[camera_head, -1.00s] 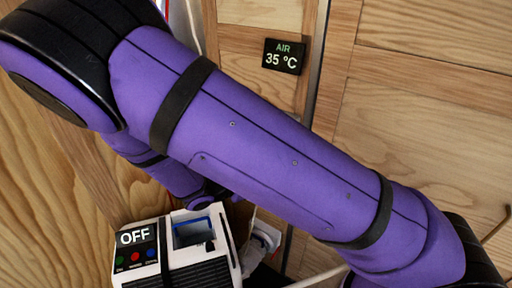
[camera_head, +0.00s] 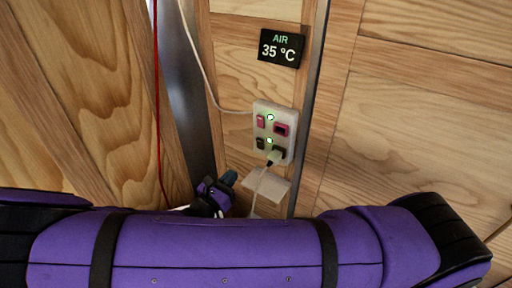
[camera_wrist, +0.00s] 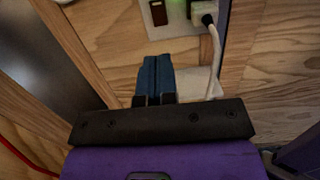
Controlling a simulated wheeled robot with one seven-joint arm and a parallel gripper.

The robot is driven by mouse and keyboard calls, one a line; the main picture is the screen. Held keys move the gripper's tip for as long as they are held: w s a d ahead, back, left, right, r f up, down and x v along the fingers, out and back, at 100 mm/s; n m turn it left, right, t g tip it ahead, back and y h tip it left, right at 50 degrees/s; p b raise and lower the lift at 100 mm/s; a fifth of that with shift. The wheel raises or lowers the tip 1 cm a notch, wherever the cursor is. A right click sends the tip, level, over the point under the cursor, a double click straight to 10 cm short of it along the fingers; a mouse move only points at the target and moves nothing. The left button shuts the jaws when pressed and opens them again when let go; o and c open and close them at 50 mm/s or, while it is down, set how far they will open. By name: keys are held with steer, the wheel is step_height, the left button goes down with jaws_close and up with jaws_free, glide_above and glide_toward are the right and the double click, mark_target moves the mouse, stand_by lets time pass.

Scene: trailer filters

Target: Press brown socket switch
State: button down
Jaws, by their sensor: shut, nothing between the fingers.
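A pale socket panel (camera_head: 273,133) is on the wooden wall, with a pink-red switch (camera_head: 261,121) at upper left and a dark brown switch (camera_head: 261,143) below it. The brown switch also shows at the top of the wrist view (camera_wrist: 158,13). A white plug (camera_wrist: 205,16) sits in the lower socket, right of that switch. My gripper (camera_head: 229,178) is below and left of the panel in the head view. Its blue fingers (camera_wrist: 157,76) are together and empty, pointing toward the panel, with their tips apart from the brown switch.
A white cable (camera_wrist: 214,60) hangs from the plug beside my fingers. A pale box (camera_head: 268,186) is below the panel. An air display (camera_head: 282,48) reads 35 °C above it. A red cable (camera_head: 158,100) hangs at left.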

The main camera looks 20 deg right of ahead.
mark_target(260, 143)
steer(key=x, duration=1.4)
steer(key=shift+d+r, duration=0.1)
